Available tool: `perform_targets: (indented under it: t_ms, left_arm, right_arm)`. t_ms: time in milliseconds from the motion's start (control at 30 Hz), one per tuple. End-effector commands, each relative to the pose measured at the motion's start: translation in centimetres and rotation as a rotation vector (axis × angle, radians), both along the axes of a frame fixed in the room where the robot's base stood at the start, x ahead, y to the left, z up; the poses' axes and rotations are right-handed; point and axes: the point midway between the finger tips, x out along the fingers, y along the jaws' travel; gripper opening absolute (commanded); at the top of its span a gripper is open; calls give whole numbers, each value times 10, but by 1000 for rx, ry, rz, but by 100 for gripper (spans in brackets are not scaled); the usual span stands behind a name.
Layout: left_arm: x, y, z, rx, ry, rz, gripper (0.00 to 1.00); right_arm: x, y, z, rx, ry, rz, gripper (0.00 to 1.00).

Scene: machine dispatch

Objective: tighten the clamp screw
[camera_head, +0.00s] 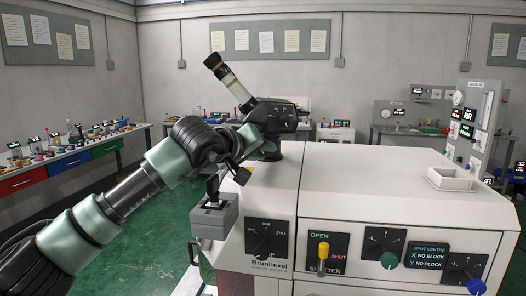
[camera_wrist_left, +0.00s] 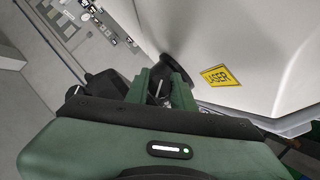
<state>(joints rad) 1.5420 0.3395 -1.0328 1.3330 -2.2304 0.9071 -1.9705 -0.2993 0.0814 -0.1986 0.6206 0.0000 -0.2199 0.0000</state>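My left gripper (camera_head: 262,152) reaches the left end of the white machine (camera_head: 345,172), just below a black viewing head (camera_head: 274,117) with a cream and black tube (camera_head: 231,85). In the left wrist view its two green fingers (camera_wrist_left: 162,88) point at the machine's side, with a small grey and dark piece between them. I cannot tell whether they grip it. A dark round part (camera_wrist_left: 181,68) shows just beyond the fingertips. I cannot make out the clamp screw for certain; the gripper may hide it. My right gripper is out of view.
A yellow LASER label (camera_wrist_left: 221,76) is beside the fingers. A grey box (camera_head: 214,216) is at the machine's front left corner, under my arm. The front panel has a yellow-handled lever (camera_head: 323,252) and knobs. Benches stand along the walls; green floor lies left.

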Motion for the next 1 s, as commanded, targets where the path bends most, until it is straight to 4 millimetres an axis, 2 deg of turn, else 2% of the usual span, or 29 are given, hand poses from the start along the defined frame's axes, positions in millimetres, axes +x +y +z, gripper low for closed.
perform_targets:
  t_ms: [400, 800, 1000]
  left_arm:
    - [-3, 2, 1, -1, -2, -1, 33]
    - [-53, 33, 18, -2, -4, 0, 33]
    - [-63, 38, 23, 0, -1, -1, 33]
  right_arm:
    - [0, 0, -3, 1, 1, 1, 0]
    - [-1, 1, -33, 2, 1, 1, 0]
    - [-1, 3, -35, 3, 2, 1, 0]
